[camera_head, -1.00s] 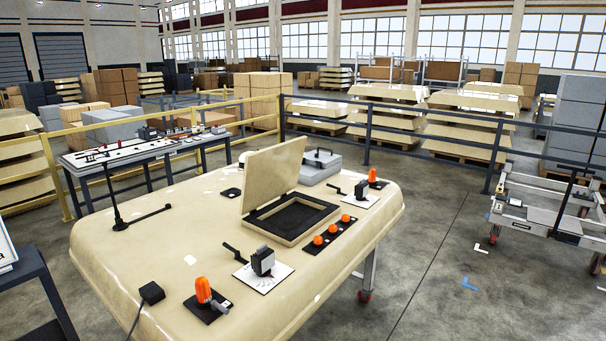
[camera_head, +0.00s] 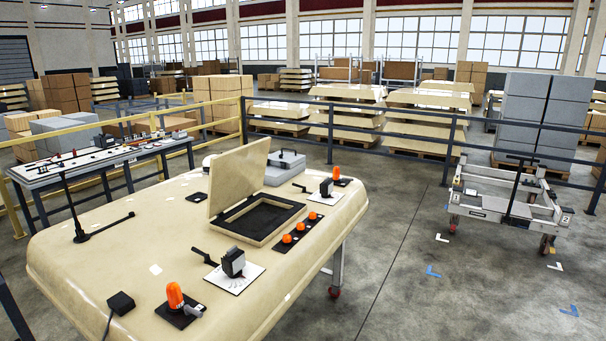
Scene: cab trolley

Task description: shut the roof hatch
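The roof hatch (camera_head: 239,180) is a beige square lid. It stands open, tilted up and leaning a little back, on the left side of its frame. The hatch opening (camera_head: 262,217) has a dark rim and lies in the cream cab roof (camera_head: 130,255), which rests on a trolley. Neither of my grippers shows in the head view, so I cannot see their state.
Orange beacons (camera_head: 175,296), a row of small orange lights (camera_head: 287,239), black lever devices (camera_head: 232,262) and a grey box (camera_head: 285,168) sit on the roof around the hatch. An empty trolley (camera_head: 508,205) stands to the right. Open floor lies between them.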

